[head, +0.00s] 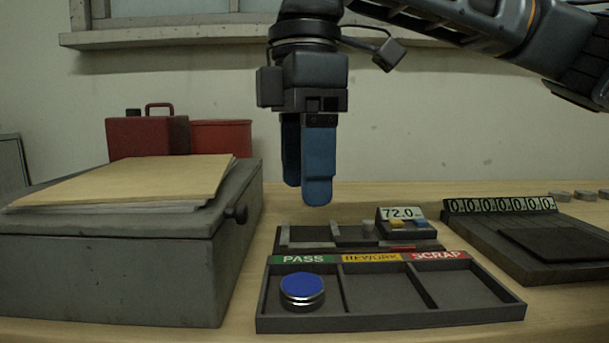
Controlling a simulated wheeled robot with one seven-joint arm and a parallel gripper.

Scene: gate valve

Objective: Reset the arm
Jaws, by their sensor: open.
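My gripper (308,190) hangs from my arm near the middle of the head view, its blue fingers pointing down. It is open, and nothing shows between the fingers. The fingertips are above and behind the sorting tray (390,322), apart from it. The tray has three compartments labelled PASS (303,259), REWORK (372,257) and SCRAP (438,255). A round silver part with a blue top (302,290) lies in the PASS compartment. The REWORK and SCRAP compartments are empty.
A grey box (110,270) with papers (130,182) stands left. A low dark holder (308,236) with a 72.0 display (401,213) sits behind the tray. A counter unit (530,240) stands right.

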